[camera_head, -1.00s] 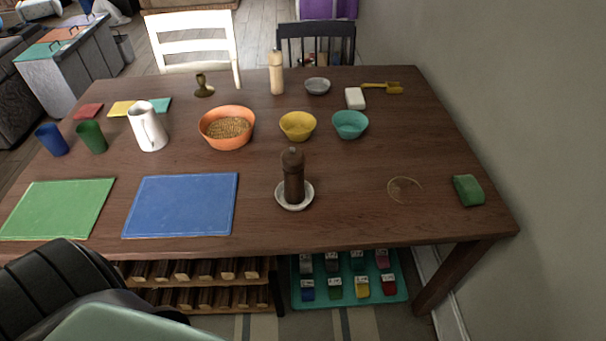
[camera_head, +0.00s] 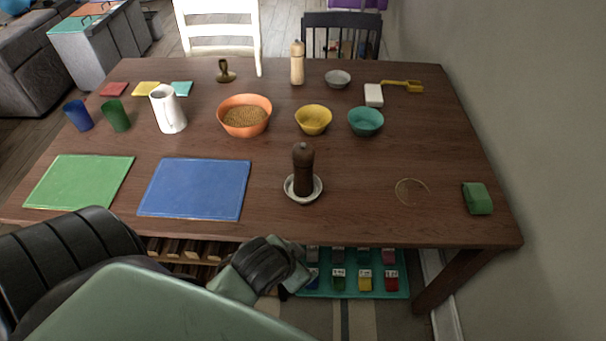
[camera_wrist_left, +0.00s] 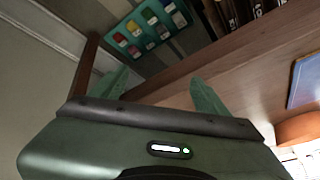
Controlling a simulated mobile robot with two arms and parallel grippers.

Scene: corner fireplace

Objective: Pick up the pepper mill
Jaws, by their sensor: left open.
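The dark brown pepper mill (camera_head: 303,170) stands upright on a small white saucer (camera_head: 290,192) near the front middle of the table. My left arm reaches in from the lower left in the head view, and its wrist end is low, in front of the table's front edge and below the mill. In the left wrist view my left gripper (camera_wrist_left: 160,92) has its two green fingers spread apart with nothing between them. The mill does not show in that view. My right gripper is not in view.
A blue mat (camera_head: 195,188) lies left of the saucer. An orange bowl (camera_head: 244,130), yellow bowl (camera_head: 313,121) and teal bowl (camera_head: 365,122) stand behind. A light wooden mill (camera_head: 297,64) is at the back. A teal tray (camera_head: 400,281) sits below the table. Tabletop right of the saucer is mostly clear.

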